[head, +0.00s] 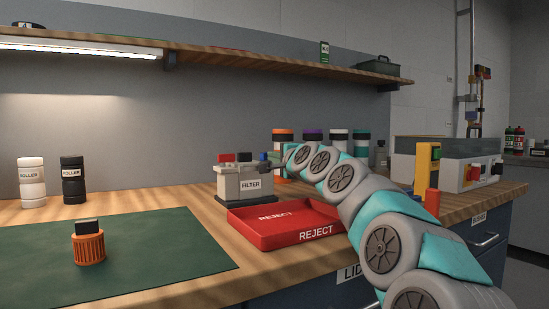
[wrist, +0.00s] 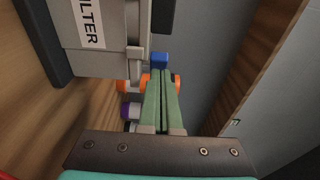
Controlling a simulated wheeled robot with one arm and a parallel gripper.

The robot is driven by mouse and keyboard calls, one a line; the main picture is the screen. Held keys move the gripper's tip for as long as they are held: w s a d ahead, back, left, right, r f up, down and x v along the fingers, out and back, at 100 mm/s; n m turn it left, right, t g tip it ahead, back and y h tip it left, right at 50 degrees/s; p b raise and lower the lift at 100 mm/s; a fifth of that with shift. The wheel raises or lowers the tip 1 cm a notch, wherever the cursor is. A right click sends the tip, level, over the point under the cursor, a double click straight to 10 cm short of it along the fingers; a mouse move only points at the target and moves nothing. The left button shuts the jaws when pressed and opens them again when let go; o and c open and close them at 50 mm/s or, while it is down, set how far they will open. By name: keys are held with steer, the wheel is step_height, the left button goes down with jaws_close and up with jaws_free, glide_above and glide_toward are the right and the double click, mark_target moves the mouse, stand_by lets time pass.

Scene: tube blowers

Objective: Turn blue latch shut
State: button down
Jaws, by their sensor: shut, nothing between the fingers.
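The grey box marked FILTER (head: 250,184) stands on the bench behind the red tray, and its side shows in the wrist view (wrist: 107,55). The blue latch (head: 263,157) is at its top right, beside a red one and a dark one. In the wrist view the blue latch (wrist: 160,60) is just beyond my fingertips. My gripper (wrist: 161,75) is shut and empty, its green fingers pressed together. The tips look very close to the blue latch; I cannot tell whether they touch. In the head view my arm hides most of my gripper.
The red REJECT tray (head: 262,239) lies in front of the filter box. Several banded rollers, one with an orange top (head: 283,134), stand behind my arm. A green mat (head: 130,265) with an orange knobbed part (head: 89,247) is at left. A shelf (head: 215,55) runs above.

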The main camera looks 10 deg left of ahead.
mark_target(261, 157)
steer(key=shift+s+a+p, duration=0.3)
steer(key=shift+a+p, duration=0.15)
steer(key=shift+p, duration=0.25)
steer(key=shift+s+a+r+p, duration=0.1)
steer(key=shift+a+p, duration=0.2)
steer(key=shift+p, duration=0.05)
steer(key=shift+s+a+p, duration=0.15)
steer(key=shift+a+p, duration=0.4)
steer(key=shift+a, duration=0.4)
steer(key=shift+d, duration=0.1)
